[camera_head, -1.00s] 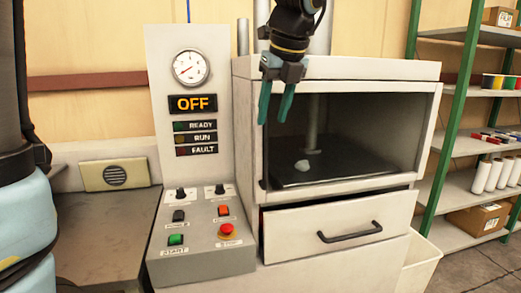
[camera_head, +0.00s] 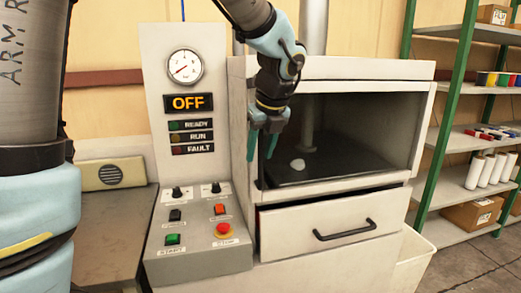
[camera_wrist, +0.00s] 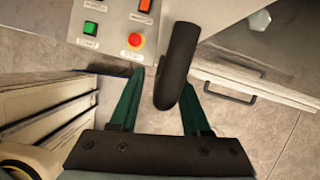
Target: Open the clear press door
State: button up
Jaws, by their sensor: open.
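The press (camera_head: 360,68) is a white cabinet with a dark chamber behind its clear front door (camera_head: 365,130). The door looks shut; the clear panel itself is hard to make out. A dark upright handle stands at the door's left edge, mostly behind my fingers in the head view. My gripper (camera_head: 261,156) points down, its two teal fingers open, at the door's left side. In the wrist view, the thick dark handle (camera_wrist: 177,65) lies between the open fingers of my gripper (camera_wrist: 161,78). I cannot tell whether either finger touches it.
A control panel (camera_head: 195,240) with buttons and a red stop knob (camera_head: 223,230) stands left of the press. A drawer (camera_head: 335,228) below the door sits slightly out. A shelf rack (camera_head: 455,110) is at right.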

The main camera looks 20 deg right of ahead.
grip_shut()
dwell(1.4)
